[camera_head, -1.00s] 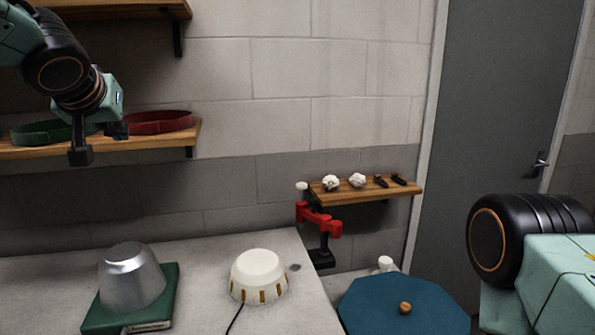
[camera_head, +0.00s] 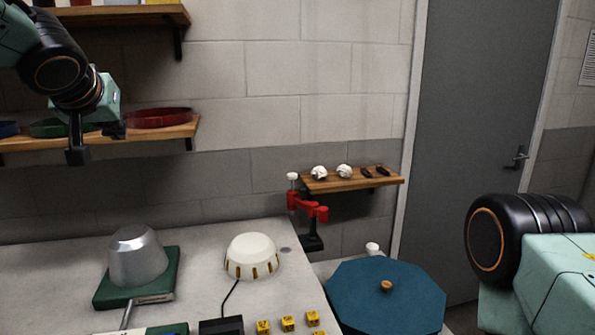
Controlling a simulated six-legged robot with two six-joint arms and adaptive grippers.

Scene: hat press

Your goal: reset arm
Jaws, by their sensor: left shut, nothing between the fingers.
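My left arm comes in from the upper left. Its gripper (camera_head: 78,154) points down in front of the wooden wall shelf, shut and empty, apart from everything on the shelf. My right arm shows at the right edge as a black joint and a pale green link. The right gripper is out of view.
The table holds a silver hat form (camera_head: 137,256) on a green base, a white dome (camera_head: 251,257) and several yellow blocks (camera_head: 288,323). The shelf carries a red ring (camera_head: 158,117).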

